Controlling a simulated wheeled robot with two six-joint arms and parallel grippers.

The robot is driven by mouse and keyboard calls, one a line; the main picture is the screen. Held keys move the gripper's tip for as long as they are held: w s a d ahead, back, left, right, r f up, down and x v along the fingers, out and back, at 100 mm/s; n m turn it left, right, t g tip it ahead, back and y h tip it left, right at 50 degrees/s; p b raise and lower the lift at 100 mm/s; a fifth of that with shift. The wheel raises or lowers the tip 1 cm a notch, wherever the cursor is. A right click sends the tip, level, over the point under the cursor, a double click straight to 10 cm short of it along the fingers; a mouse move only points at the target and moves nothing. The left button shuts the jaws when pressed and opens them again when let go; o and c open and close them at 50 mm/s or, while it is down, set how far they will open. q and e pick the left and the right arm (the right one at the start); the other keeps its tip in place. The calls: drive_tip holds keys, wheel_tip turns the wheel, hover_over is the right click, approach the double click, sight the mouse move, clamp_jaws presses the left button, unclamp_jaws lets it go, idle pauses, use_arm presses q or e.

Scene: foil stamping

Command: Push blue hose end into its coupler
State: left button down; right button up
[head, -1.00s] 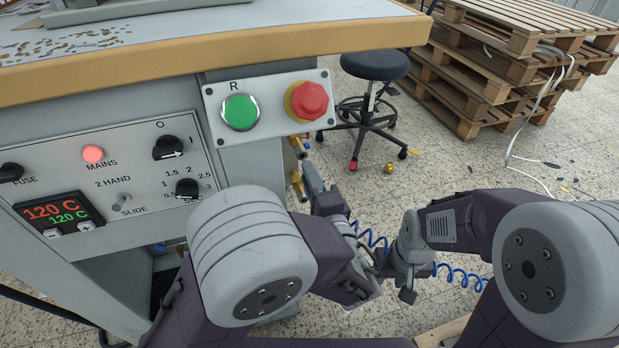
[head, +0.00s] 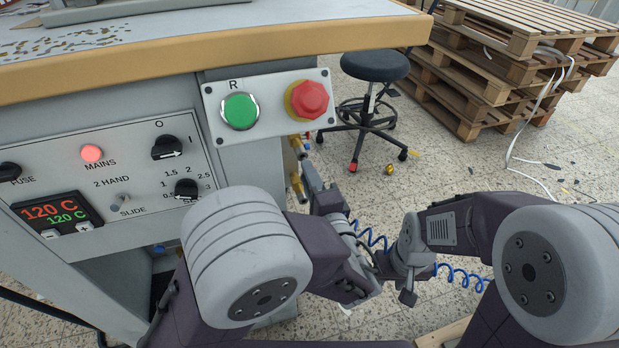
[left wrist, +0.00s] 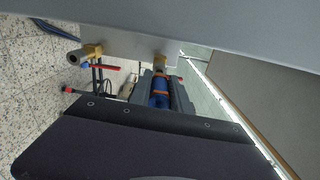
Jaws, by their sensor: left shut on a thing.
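The blue hose end (left wrist: 158,98), with orange bands, is held between the fingers of my left gripper (left wrist: 160,84) in the left wrist view. A brass coupler (left wrist: 160,62) on the underside of the grey machine body is just beyond its tip, in line with it; I cannot tell whether they touch. In the head view the left gripper (head: 311,178) is beside the machine's brass fittings (head: 297,187), and its grip is hidden. The coiled blue hose (head: 458,274) runs past my right gripper (head: 407,296), whose jaws are too small to read.
A second brass fitting (left wrist: 92,50) and a red lever (left wrist: 99,66) are close to the left of the coupler. The machine's control panel (head: 110,185) and the red stop button (head: 308,100) are nearby. A stool (head: 374,66) and stacked pallets (head: 520,50) stand behind on open floor.

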use_arm(q)
drive_tip(key=shift+b+x, duration=0.35)
drive_tip(key=shift+x, duration=0.9)
drive_tip(key=c, duration=1.1)
unclamp_jaws()
drive_tip(key=shift+c, duration=0.2)
drive_tip(key=p+v, duration=0.3)
drive_tip(key=v, duration=0.6)
